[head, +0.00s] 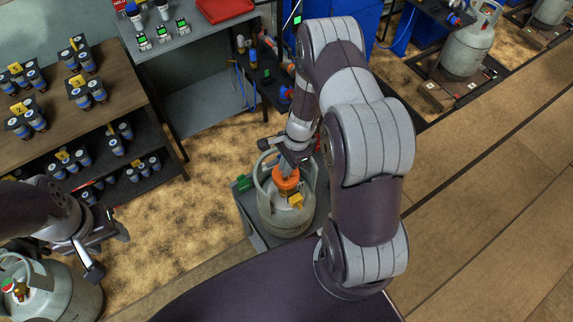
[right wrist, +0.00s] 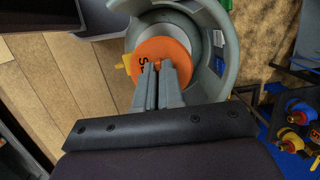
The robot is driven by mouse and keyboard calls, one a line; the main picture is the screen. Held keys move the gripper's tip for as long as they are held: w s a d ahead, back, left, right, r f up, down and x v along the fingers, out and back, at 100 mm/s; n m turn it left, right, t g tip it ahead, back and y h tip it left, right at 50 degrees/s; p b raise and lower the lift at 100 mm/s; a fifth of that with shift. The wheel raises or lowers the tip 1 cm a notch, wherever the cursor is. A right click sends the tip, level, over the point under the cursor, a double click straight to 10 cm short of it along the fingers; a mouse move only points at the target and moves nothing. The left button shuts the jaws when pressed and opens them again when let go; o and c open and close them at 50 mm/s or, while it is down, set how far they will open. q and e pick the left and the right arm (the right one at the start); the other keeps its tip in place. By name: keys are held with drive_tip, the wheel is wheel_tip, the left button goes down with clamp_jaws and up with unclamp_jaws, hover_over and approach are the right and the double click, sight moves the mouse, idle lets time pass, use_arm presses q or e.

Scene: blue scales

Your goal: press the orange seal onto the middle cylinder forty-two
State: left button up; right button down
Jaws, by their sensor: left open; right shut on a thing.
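The middle cylinder (head: 285,215) is grey with a round guard collar and stands upright on a grey platform; a yellow tag (head: 296,201) shows on its near side. The orange seal (head: 286,186) is inside the collar, over the cylinder's top. My right gripper (head: 289,165) reaches down from above and is shut on the seal. In the right wrist view, the fingers (right wrist: 161,72) meet the orange disc (right wrist: 172,52), which has dark lettering, with the grey collar (right wrist: 222,35) around it. Whether the seal is fully seated is hidden. My left gripper (head: 109,252) is open and empty.
Another cylinder (head: 70,295) stands at the lower left, under my left gripper. A third cylinder (head: 466,55) stands at the upper right. Shelves (head: 120,85) with small numbered blue-and-black items are at the left. A grey bench (head: 205,35) carries a red tray (head: 222,10).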

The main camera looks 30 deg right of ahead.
drive_tip(key=shift+d+b+x, duration=0.2)
drive_tip(key=shift+b+x, duration=0.45)
drive_tip(key=shift+x, duration=0.2)
drive_tip(key=c, duration=1.2)
unclamp_jaws()
drive_tip(key=shift+f, duration=0.1)
